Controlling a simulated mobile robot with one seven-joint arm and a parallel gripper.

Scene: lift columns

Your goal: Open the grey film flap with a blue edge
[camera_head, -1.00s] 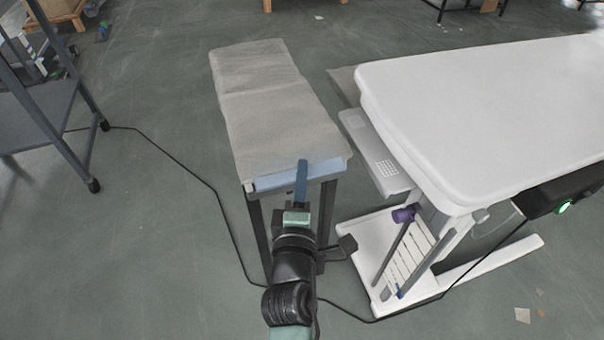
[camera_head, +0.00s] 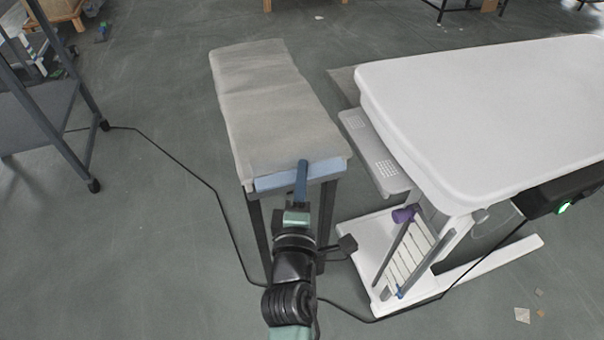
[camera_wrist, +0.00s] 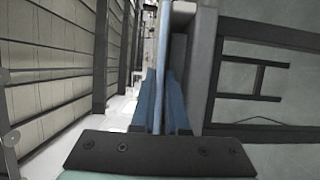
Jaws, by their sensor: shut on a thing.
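The grey film flap (camera_head: 275,115) lies over the top of a narrow dark-legged stand, with a crease across its far part. Its blue edge (camera_head: 270,182) shows as a strip along the near end. My gripper (camera_head: 302,166) is at the right part of that near end, its fingers upright against the blue edge. In the wrist view, my gripper (camera_wrist: 163,105) has its two blue fingers closed on either side of a thin light-blue edge, with a grey slab just right of them. The fingers hide part of the edge in the head view.
A dark trolley (camera_head: 45,110) stands at the left. A black cable (camera_head: 180,165) runs over the floor. The floor left of the stand is otherwise clear.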

